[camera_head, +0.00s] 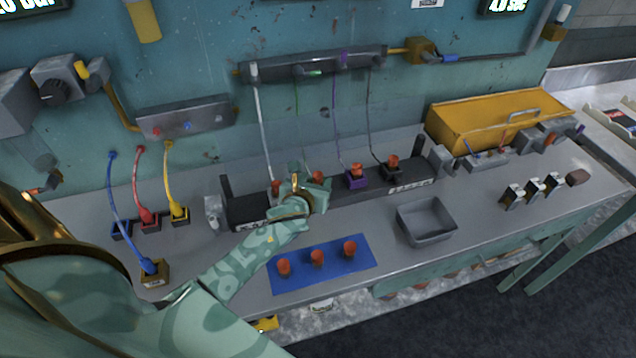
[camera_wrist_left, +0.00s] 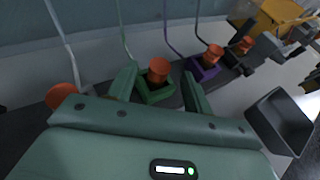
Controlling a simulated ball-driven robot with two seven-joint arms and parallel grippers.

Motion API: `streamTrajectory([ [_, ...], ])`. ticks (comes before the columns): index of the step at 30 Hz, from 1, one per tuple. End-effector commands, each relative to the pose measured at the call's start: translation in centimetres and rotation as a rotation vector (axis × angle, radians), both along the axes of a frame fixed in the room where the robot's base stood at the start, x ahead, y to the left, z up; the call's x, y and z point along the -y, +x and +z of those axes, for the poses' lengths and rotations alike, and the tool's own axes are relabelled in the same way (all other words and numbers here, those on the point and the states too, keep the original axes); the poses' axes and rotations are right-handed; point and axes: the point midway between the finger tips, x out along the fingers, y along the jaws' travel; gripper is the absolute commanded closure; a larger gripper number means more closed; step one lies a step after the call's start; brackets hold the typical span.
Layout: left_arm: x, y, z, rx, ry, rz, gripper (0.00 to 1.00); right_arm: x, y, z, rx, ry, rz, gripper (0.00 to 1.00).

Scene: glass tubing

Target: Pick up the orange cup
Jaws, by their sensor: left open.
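Several orange cups stand in a row on the dark rack. One orange cup (camera_wrist_left: 158,72) sits in a green holder (camera_wrist_left: 156,95), straight ahead between the spread fingers of my left gripper (camera_wrist_left: 160,82). In the head view my left gripper (camera_head: 306,190) is at the rack and partly hides this orange cup (camera_head: 318,175) and its holder. The gripper is open; whether a finger touches the cup or holder, I cannot tell. Other cups stand in a purple holder (camera_head: 356,180) and a dark holder to its right. My right gripper is not in view.
Three more orange cups stand on a blue mat (camera_head: 322,277) in front of the rack. A grey bin (camera_head: 428,236) stands to the right. Thin tubes hang from a bar (camera_head: 318,64) down to the rack. A yellow tray (camera_head: 490,120) is at the back right.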

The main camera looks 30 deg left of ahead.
Motion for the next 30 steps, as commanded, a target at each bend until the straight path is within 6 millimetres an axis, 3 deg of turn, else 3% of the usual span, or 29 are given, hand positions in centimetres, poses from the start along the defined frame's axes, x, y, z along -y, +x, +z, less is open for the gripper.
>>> streamTrajectory([
  [2,-0.4,1.2,-1.2,-0.001,-0.002,0.003,0.50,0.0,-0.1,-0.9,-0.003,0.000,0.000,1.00],
  [6,-0.9,2.8,-1.8,-0.001,-0.001,0.000,0.50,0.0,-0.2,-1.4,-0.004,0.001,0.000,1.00],
  [14,-1.0,3.1,-1.8,-0.001,-0.002,-0.001,0.50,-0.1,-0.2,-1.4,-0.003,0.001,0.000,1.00],
  [19,-1.0,3.1,-1.8,-0.001,0.000,0.000,0.94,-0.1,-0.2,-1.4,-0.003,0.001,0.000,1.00],
  [20,-1.0,3.1,-1.8,-0.001,0.000,0.000,0.97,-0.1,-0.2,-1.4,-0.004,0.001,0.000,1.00],
  [30,-1.0,3.1,-1.5,0.000,0.001,0.000,0.97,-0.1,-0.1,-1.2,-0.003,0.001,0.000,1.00],
])
